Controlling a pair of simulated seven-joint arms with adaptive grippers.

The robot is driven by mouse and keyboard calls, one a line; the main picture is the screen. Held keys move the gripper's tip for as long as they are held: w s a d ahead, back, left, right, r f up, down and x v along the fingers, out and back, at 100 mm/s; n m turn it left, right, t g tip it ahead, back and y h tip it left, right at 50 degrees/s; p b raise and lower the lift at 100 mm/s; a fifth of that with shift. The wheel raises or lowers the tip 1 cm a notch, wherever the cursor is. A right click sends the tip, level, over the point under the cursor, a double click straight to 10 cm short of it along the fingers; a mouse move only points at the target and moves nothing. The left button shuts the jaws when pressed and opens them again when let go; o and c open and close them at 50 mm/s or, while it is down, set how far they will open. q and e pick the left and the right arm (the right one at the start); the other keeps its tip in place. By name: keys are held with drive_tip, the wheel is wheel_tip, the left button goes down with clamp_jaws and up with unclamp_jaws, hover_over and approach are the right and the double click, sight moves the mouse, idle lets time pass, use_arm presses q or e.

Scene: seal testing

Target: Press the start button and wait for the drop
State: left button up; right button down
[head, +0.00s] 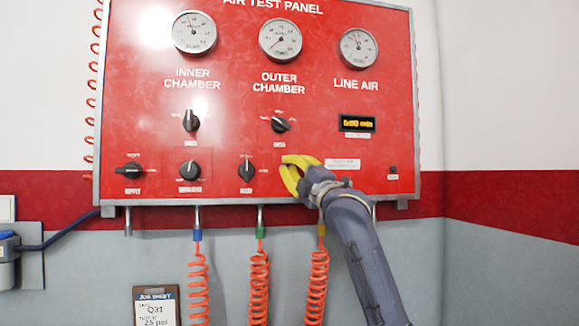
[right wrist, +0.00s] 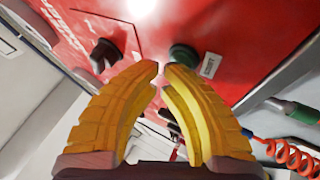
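The start button (right wrist: 183,55) is a dark green round button on the red test panel (head: 230,85), with a white label beside it in the right wrist view. In the head view my right gripper hides it. My right gripper (head: 288,172) has yellow fingers and is at the lower middle of the panel. In the right wrist view its fingertips (right wrist: 161,68) nearly meet, with a narrow gap and nothing held; they are just below the button in the picture. I cannot tell if they touch it. My left gripper is not in view.
Three gauges (head: 280,40) line the panel top. Several black knobs (head: 246,170) sit left of my gripper. A lit display (head: 357,123) is above right. Orange coiled hoses (head: 259,285) hang below, and a job sheet clipboard (head: 155,308) is at the bottom left.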

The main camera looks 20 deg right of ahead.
drive_tip(key=shift+s, duration=0.35)
drive_tip(key=s, duration=0.6)
drive_tip(key=shift+a, duration=0.2)
idle(0.4)
idle(0.5)
